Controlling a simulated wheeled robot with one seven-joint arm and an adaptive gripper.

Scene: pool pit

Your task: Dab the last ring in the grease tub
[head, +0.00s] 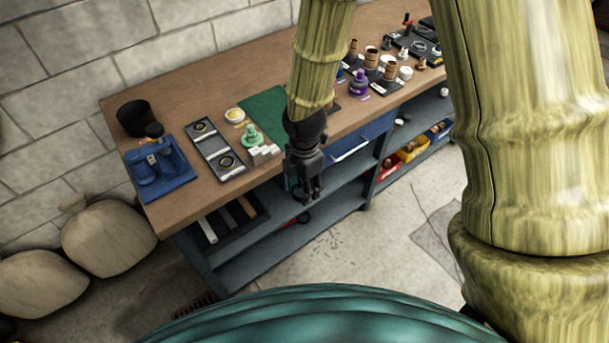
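A small white tub (235,115) with yellowish contents, which looks like the grease tub, stands on the bench left of a green mat. Left of it a dark tray (213,147) holds two small rings, one in the far part (201,127) and one in the near part (227,161). My gripper (308,195) points down in front of the bench's front edge, over the open shelves, right of the tub and apart from it. The fingers are small and dark, so I cannot tell if they are open or hold a ring.
A pale green fitting (251,137) and white blocks (263,152) stand near the tub. A blue stand (158,170) and black bin (134,118) are at the bench's left end. Several bottles and parts crowd the right. The green mat (262,108) looks mostly clear, partly hidden by my arm.

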